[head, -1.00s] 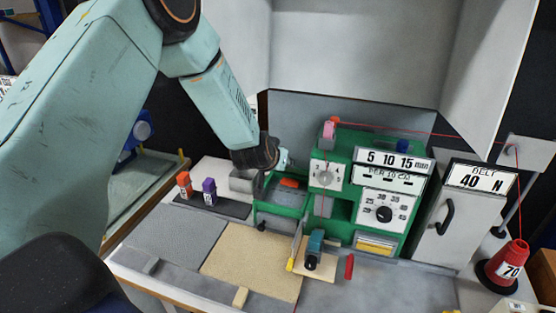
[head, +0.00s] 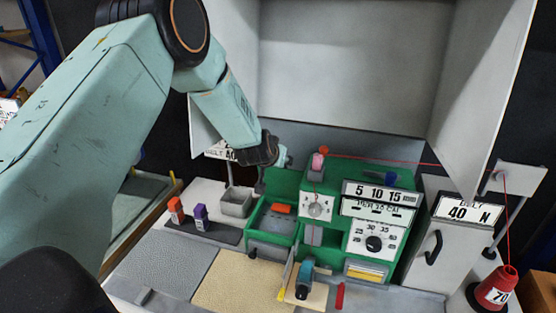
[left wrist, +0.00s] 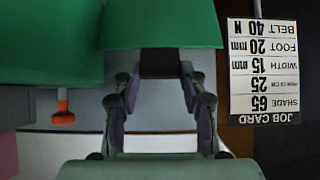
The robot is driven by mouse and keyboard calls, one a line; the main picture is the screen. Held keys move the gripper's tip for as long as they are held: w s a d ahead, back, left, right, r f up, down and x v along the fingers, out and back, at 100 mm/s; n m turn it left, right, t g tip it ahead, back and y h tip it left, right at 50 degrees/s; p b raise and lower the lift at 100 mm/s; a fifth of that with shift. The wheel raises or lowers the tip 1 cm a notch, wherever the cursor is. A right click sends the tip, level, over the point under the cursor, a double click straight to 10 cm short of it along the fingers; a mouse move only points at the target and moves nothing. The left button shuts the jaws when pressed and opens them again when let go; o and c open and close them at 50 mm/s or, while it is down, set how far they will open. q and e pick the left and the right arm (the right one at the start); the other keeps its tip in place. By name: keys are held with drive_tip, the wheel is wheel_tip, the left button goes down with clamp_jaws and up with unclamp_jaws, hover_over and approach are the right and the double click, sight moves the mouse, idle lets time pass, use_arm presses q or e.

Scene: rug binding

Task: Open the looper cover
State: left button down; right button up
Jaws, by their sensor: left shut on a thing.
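The green binding machine (head: 380,182) stands right of centre in the head view. At its left is a recess with a grey floor and an orange piece (head: 281,208). A green panel (head: 283,183), seemingly the looper cover, stands upright behind that recess. My left gripper (head: 286,161) is at this panel's top edge. In the left wrist view my left gripper (left wrist: 160,95) is shut on a dark tab (left wrist: 160,63) joined to a green part (left wrist: 160,25). The fingertips hide part of the tab. My right gripper is not in view.
A grey bin (head: 236,203) and orange and purple spools (head: 175,208) stand left of the machine. A grey cabinet (head: 436,252) and red thread cone (head: 495,287) are at the right. Red thread runs above the machine. A job card (left wrist: 264,72) hangs beside the gripper.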

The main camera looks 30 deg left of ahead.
use_arm(q)
drive_tip(key=shift+w+a+r, duration=0.1)
drive_tip(key=shift+w+r, duration=0.2)
drive_tip(key=shift+r, duration=0.05)
drive_tip(key=c, duration=1.2)
unclamp_jaws()
drive_tip(key=o, duration=0.5)
drive_tip(key=shift+s, duration=0.25)
drive_tip(key=shift+c, duration=0.2)
drive_tip(key=shift+f, duration=0.15)
drive_tip(key=v, duration=1.2)
drive_tip(key=shift+w, duration=0.15)
